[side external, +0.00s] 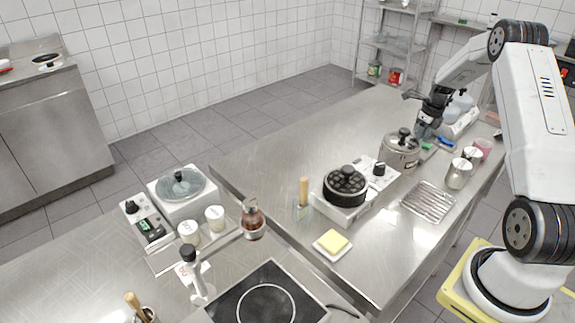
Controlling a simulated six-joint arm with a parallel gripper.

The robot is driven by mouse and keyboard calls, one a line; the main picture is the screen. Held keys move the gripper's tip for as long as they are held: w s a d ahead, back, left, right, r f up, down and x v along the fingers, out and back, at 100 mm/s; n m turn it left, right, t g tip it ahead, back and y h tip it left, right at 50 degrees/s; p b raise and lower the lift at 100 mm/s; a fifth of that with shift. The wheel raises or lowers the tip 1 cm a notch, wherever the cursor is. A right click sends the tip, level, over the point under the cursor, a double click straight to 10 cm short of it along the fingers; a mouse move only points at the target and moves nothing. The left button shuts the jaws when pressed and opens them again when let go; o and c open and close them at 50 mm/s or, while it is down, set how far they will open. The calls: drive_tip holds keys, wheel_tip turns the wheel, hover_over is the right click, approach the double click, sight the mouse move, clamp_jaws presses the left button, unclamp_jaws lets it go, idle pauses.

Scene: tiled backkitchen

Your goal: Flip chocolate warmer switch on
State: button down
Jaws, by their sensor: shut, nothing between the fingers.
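My gripper (423,130) is shut and empty, pointing down over the far end of the steel counter, behind the steel pot. A white appliance (460,122) with rounded grey-white containers on it stands just right of the gripper. It may be the chocolate warmer, but I cannot tell for certain. Its switch is too small or hidden to make out, and I cannot tell whether the gripper touches it.
A lidded steel pot (399,153) stands close in front of the gripper. A black pan (345,187) sits on a white burner, with a wire rack (429,201) and jars (459,173) to the right. The counter (305,150) is clear at left.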

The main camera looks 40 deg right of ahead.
drive_tip(key=shift+f, duration=0.1)
idle(0.3)
drive_tip(key=shift+w+f+g, duration=0.15)
drive_tip(key=shift+f+g, duration=0.1)
drive_tip(key=shift+g, duration=0.15)
drive_tip(key=shift+s, duration=0.2)
drive_tip(key=shift+s+r, duration=0.3)
drive_tip(key=shift+s, duration=0.25)
drive_tip(key=shift+r, duration=0.15)
wheel_tip(320, 180, up, 14)
drive_tip(key=w, duration=0.2)
drive_tip(key=shift+f, duration=0.2)
idle(0.5)
drive_tip(key=shift+a, duration=0.1)
